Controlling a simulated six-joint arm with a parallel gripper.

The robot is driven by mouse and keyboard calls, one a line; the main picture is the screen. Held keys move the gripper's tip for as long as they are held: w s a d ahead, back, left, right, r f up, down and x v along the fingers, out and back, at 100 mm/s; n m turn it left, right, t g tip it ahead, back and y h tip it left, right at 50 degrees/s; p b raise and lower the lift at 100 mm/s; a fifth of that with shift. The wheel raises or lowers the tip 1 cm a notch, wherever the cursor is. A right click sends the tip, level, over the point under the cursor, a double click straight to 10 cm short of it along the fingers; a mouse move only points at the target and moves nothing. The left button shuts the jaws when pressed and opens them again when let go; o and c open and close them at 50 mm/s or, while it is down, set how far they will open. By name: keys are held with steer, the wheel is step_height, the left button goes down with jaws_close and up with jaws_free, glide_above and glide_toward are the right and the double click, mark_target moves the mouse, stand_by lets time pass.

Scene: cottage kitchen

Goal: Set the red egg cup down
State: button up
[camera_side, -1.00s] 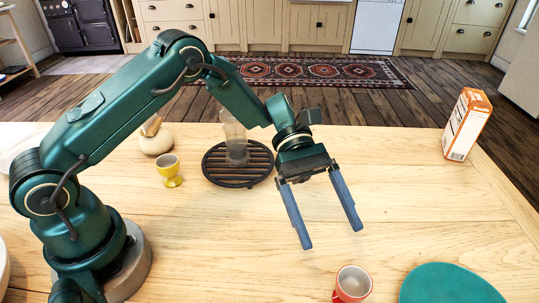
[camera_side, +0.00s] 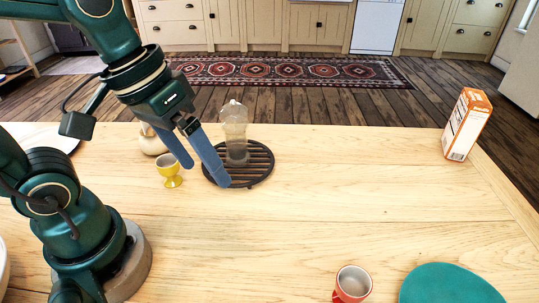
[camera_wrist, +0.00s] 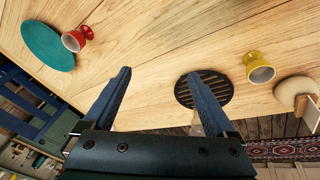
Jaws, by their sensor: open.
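The red egg cup (camera_side: 352,284) stands upright on the table near the front edge of the side view, just left of a teal round mat. In the wrist view the red egg cup (camera_wrist: 77,39) shows at upper left, at the edge of the mat. My gripper (camera_side: 206,172) is open and empty, in the air at the left, in front of the dark trivet in the side view. It is well away from the red egg cup. In the wrist view the two blue fingers of my gripper (camera_wrist: 157,78) are spread with only table between them.
A yellow egg cup (camera_side: 169,170) stands left of the black slatted trivet (camera_side: 262,172), which holds a clear shaker (camera_side: 234,125). A pale round pot (camera_side: 150,143) is behind. The teal mat (camera_side: 450,286) and an orange-white carton (camera_side: 467,125) are right. The table's middle is clear.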

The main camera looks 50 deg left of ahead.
steer(key=a+m+t, duration=0.1)
steer(key=s+a+t+y, duration=0.1)
steer(key=a, duration=0.1)
steer(key=shift+s+a+r+m+y, duration=0.1)
steer(key=shift+s+m+y, duration=0.1)
steer(key=shift+m+y, duration=0.15)
